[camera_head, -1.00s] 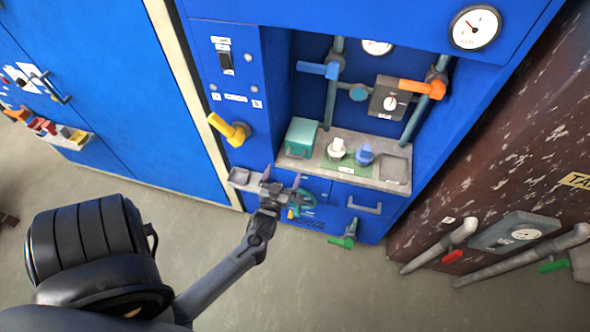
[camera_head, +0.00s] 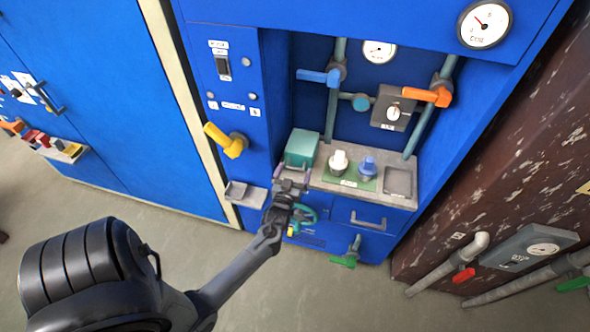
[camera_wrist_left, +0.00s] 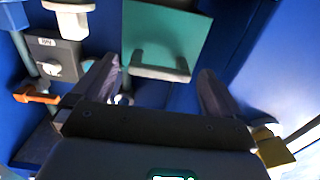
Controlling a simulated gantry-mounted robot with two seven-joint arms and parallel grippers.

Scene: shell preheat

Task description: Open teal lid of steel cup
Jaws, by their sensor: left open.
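The teal lid (camera_head: 302,145) shows as a closed teal box shape at the left end of the counter. In the left wrist view the teal lid (camera_wrist_left: 170,28) has a grey bar handle (camera_wrist_left: 160,72) on its near edge. I cannot make out a steel cup under it. My left gripper (camera_head: 292,180) is open, just in front of the lid. In the wrist view its fingers (camera_wrist_left: 158,78) stand on either side of the handle, and I cannot tell how far it is from them. My right gripper is not in view.
A white-topped item (camera_head: 339,162) and a blue-topped item (camera_head: 366,167) stand on a green mat right of the lid. A yellow lever (camera_head: 228,141) sticks out at left. A grey tray (camera_head: 246,194), a teal wheel (camera_head: 306,214) and a drawer handle (camera_head: 368,221) are lower down.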

